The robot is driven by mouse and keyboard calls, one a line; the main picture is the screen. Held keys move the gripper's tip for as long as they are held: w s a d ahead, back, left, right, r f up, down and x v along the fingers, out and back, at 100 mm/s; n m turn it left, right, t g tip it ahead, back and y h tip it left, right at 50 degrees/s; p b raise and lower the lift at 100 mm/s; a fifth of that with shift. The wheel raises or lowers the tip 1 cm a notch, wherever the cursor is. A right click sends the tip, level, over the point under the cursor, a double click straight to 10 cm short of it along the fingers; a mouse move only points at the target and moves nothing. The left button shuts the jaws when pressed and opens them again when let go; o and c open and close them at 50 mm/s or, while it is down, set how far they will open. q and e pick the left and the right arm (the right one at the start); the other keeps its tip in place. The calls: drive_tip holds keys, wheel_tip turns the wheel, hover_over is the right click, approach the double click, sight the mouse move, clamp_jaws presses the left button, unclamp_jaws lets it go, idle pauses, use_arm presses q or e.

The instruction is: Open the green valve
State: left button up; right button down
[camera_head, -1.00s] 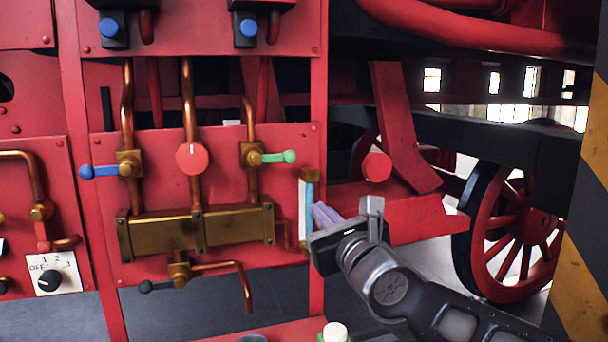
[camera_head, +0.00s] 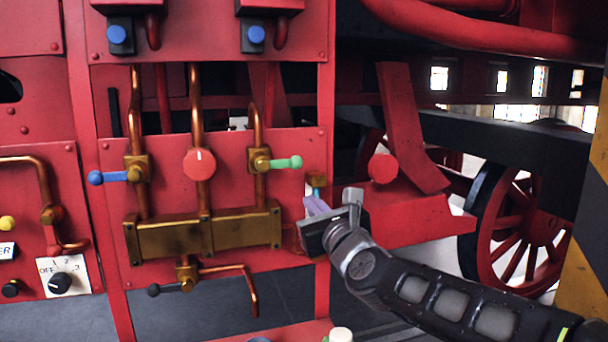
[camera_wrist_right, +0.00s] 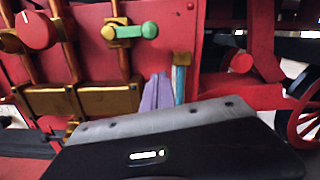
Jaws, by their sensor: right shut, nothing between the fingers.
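The green valve handle (camera_head: 285,162) points right, lying horizontally from its brass body (camera_head: 259,161) on a vertical copper pipe of the red panel. It also shows in the right wrist view (camera_wrist_right: 138,31), at the upper middle. My right gripper (camera_head: 311,207) is at the panel's right edge, below and slightly right of the green handle, apart from it. Its purple fingers are shut with nothing between them; they show in the wrist view (camera_wrist_right: 157,92) below the handle. My left gripper is not in view.
A blue valve handle (camera_head: 96,177), a red round knob (camera_head: 199,164) and a black lower handle (camera_head: 154,290) share the panel. A brass manifold (camera_head: 165,238) sits below. A sight gauge (camera_wrist_right: 180,82) stands right beside my fingers. Red beams and a wheel (camera_head: 519,240) are at right.

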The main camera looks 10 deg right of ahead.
sight(281, 164)
use_arm(q)
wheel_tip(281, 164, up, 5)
drive_tip(key=p, duration=0.4)
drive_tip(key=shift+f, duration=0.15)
use_arm(e)
drive_tip(key=w+r, duration=0.1)
drive_tip(key=r, duration=0.1)
drive_tip(key=w+a+r, duration=0.1)
drive_tip(key=w+r, duration=0.1)
drive_tip(key=shift+w, duration=0.2)
